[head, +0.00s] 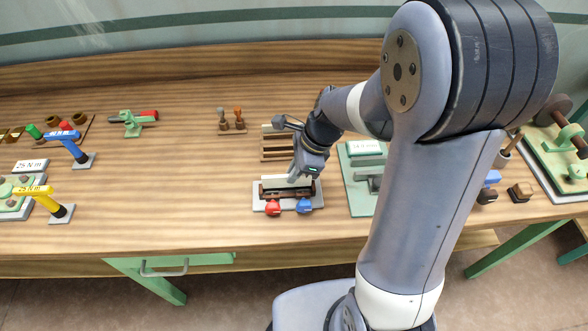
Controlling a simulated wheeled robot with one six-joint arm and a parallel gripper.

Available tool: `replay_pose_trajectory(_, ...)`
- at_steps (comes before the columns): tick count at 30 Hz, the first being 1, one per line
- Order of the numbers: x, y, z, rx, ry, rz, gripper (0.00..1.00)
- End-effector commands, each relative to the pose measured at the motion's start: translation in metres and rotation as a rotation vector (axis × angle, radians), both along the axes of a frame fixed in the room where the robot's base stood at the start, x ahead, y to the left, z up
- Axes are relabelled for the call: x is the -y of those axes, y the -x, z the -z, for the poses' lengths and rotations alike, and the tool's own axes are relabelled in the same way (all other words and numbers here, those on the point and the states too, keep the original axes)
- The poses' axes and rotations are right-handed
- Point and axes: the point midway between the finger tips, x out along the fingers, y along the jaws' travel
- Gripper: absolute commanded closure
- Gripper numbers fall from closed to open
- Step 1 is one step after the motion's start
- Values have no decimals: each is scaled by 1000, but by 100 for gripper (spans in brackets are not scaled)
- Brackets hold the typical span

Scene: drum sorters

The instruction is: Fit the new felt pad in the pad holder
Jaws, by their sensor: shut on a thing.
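The pad holder (262,204) is a pale grey plate with a dark brown frame on it, on the front middle of the bench. A red knob (272,208) and a blue knob (304,206) stand at its front. My gripper (296,179) is low over the holder and shut on a pale strip, which I take as the new felt pad (274,182). The pad lies along the top of the brown frame. My gripper hides part of it, and I cannot tell whether it is seated in the frame or just above it.
A wooden slotted rack (274,148) stands close behind the holder, partly hidden by my wrist. A green fixture (360,196) is close on the right. Blue (66,146) and yellow (46,200) tools stand far left. The bench between them and the holder is clear.

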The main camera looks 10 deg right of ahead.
Motion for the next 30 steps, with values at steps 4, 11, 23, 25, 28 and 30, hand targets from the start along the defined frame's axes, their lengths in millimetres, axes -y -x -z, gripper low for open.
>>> replay_pose_trajectory(4, 0, 0, 5, 0, 0, 0, 100)
replay_pose_trajectory(11, 0, 0, 11, -1, 0, 0, 100)
replay_pose_trajectory(23, 0, 0, 21, 0, 0, -1, 100)
replay_pose_trajectory(25, 0, 0, 22, 0, 0, 0, 100)
replay_pose_trajectory(28, 0, 0, 25, 0, 0, 0, 100)
replay_pose_trajectory(30, 0, 0, 27, 0, 0, 0, 100)
